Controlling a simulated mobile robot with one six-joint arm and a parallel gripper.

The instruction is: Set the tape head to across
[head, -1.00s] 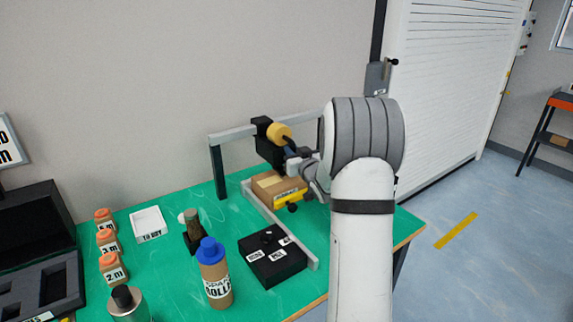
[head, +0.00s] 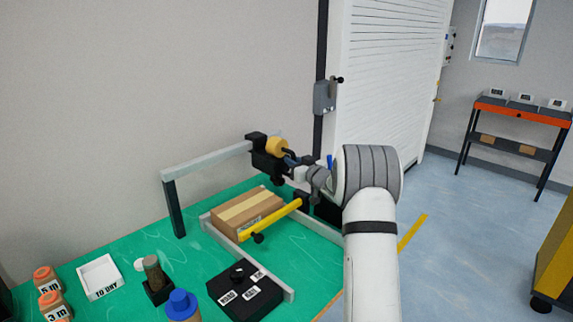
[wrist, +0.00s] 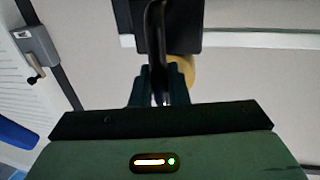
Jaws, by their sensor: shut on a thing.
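The tape head (head: 258,160) is a black block with a yellow tape roll (head: 277,145), mounted at the grey overhead rail of a frame in the head view. My gripper (head: 292,160) is at its right side. In the wrist view my gripper (wrist: 160,90) is shut on a dark upright handle (wrist: 156,45) that runs up to the black block (wrist: 190,22). Part of the yellow roll (wrist: 207,72) shows behind the right finger. A taped cardboard box (head: 240,212) lies on the green bench below. I cannot read the head's setting.
A yellow bar (head: 275,220) with a black knob stands beside the box. A black control box (head: 240,295) with a knob and labels is at the front. A white tray (head: 100,277), orange-capped bottles (head: 52,303) and a blue-capped bottle (head: 181,305) stand left. A shutter door (head: 385,80) is behind.

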